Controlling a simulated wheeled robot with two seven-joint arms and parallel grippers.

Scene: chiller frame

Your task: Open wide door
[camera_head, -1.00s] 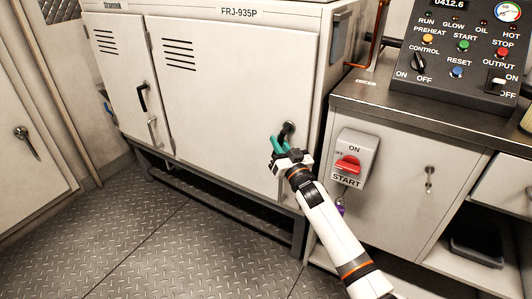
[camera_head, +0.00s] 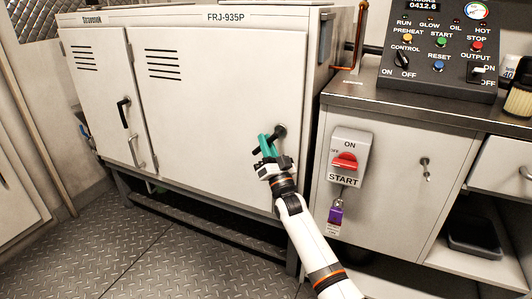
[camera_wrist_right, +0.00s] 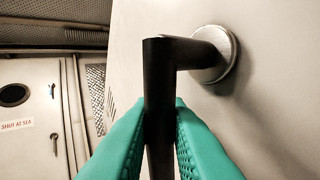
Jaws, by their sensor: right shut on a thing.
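The wide door (camera_head: 215,85) is the larger white panel of the chiller cabinet, with vent slots at its upper left. It looks closed, flush with the cabinet front. Its black lever handle (camera_head: 268,138) is at the right edge and slants down to the left from a round metal base. My right gripper (camera_head: 265,147), with teal fingers, is shut on the handle. In the right wrist view, the black handle (camera_wrist_right: 160,95) stands between the two teal fingers, below its bend. My left gripper is not in view.
The narrow door (camera_head: 100,85) with its own black handle is to the left. The treadplate floor (camera_head: 155,250) in front is clear.

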